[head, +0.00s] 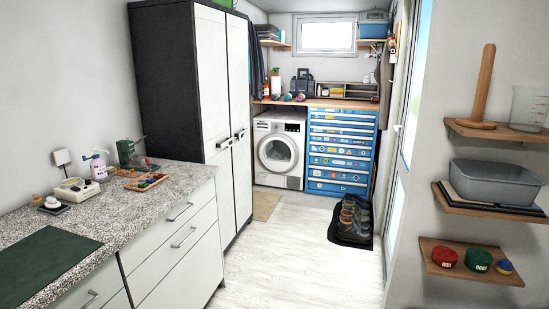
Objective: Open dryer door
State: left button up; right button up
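The white front-loading dryer (279,152) stands at the far end of the room, under a wooden worktop. Its round door (278,154), with a dark glass centre and a pale ring, looks shut. The tall cabinet partly overlaps the view close to its left side. Neither of my grippers is in the head view.
A blue sticker-covered toolchest (340,150) stands right of the dryer. A tray of shoes (352,222) lies on the floor before it. A tall cabinet (205,95) and speckled counter (110,215) line the left; shelves (490,197) jut out right. The middle floor (285,245) is clear.

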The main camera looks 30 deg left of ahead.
aim_at(276, 166)
jog(key=i+j+u, duration=0.45)
jog(key=i, duration=0.25)
jog(key=i+l+u, duration=0.1)
jog(key=i+u, duration=0.3)
jog(key=i, duration=1.6)
jog(key=i+j+z, duration=0.15)
jog(key=i, duration=2.15)
jog(key=i+j+u, duration=0.1)
jog(key=i, duration=1.05)
jog(key=i+j+u, duration=0.1)
jog(key=i, duration=1)
jog(key=j, duration=0.1)
